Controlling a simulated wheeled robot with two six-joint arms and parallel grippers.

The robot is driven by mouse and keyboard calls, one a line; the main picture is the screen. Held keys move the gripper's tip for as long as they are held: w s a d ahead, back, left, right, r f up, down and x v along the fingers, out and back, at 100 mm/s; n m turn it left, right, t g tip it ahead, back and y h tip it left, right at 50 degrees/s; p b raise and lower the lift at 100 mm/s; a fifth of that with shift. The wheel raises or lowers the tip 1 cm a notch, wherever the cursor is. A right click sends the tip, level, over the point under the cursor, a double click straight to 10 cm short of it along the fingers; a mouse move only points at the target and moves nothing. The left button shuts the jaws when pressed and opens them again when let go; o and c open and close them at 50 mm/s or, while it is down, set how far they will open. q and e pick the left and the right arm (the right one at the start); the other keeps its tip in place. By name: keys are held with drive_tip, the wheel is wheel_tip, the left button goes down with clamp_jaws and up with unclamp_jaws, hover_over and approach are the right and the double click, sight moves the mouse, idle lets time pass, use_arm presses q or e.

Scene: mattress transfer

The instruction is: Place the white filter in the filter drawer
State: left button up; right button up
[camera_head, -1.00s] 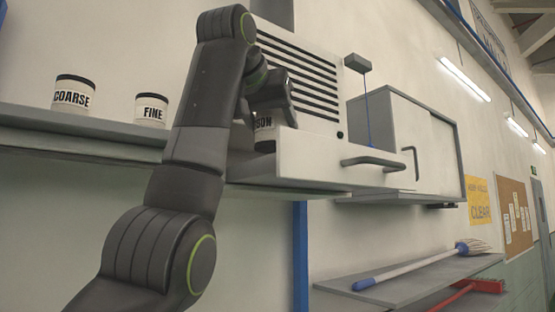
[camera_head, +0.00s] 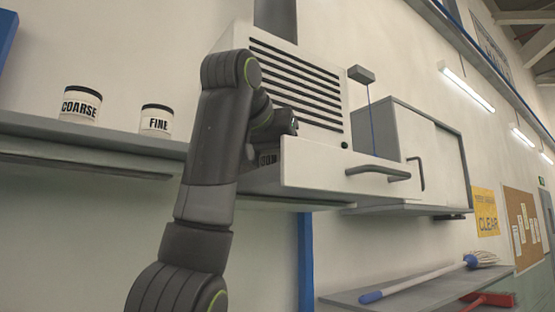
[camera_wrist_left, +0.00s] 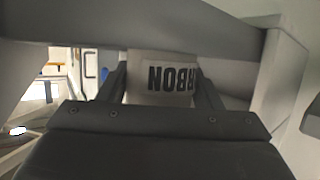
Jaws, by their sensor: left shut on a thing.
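A white filter (camera_wrist_left: 160,75) with black lettering ending in "RBON" shows upside down in the left wrist view. My left gripper (camera_wrist_left: 163,92) is shut on it, one finger on each side. Whether the filter touches the drawer floor cannot be seen. My right gripper is not in view.
Jars labelled "COARSE" (camera_head: 80,104) and "FINE" (camera_head: 156,121) stand on the shelf (camera_head: 110,136) at left. The vented housing (camera_head: 320,70) rises behind the drawer. A grey cabinet (camera_head: 430,150) is to the right, above a lower shelf with a mop (camera_head: 420,280).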

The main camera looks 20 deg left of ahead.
use_arm(q)
drive_tip(key=o, duration=1)
drive_tip(key=shift+f, duration=0.15)
drive_tip(key=shift+o, duration=0.2)
drive_tip(key=shift+r, duration=0.2)
drive_tip(key=b+v, duration=0.5)
drive_tip(key=v, duration=0.7)
